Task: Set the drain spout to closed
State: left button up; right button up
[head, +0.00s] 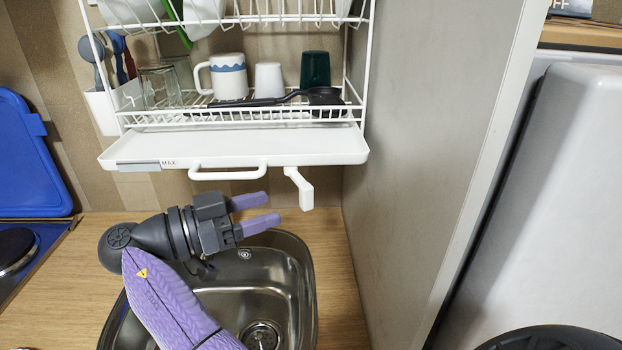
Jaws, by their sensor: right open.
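The drain spout (301,187) is a white angled piece under the right part of the white drip tray (330,153). Its end points downward, over the back right of the sink. My right gripper (271,207) has purple fingers that point right, towards the spout. It is open with nothing between its fingers. In the picture the fingertips lie just left of the spout's lower end, with a gap between. My left gripper is not in view.
A white handle (228,173) sticks out of the tray's front, left of the spout. The dish rack (370,60) above holds a mug (228,80) and several other dishes. The steel sink (305,270) lies below, and a grey side panel (430,130) stands close on the right.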

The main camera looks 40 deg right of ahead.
aim_at(301, 200)
jog(key=p+x, duration=0.1)
jog(key=x, duration=0.4)
jog(key=p+x, duration=0.1)
jog(key=x, duration=0.2)
jog(key=shift+s+d+p, duration=0.2)
jog(key=shift+s+p, duration=0.15)
jog(key=shift+d, duration=0.25)
jog(key=shift+c, duration=0.5)
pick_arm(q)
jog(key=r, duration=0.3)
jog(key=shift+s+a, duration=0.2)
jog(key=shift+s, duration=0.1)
pick_arm(e)
grip_shut()
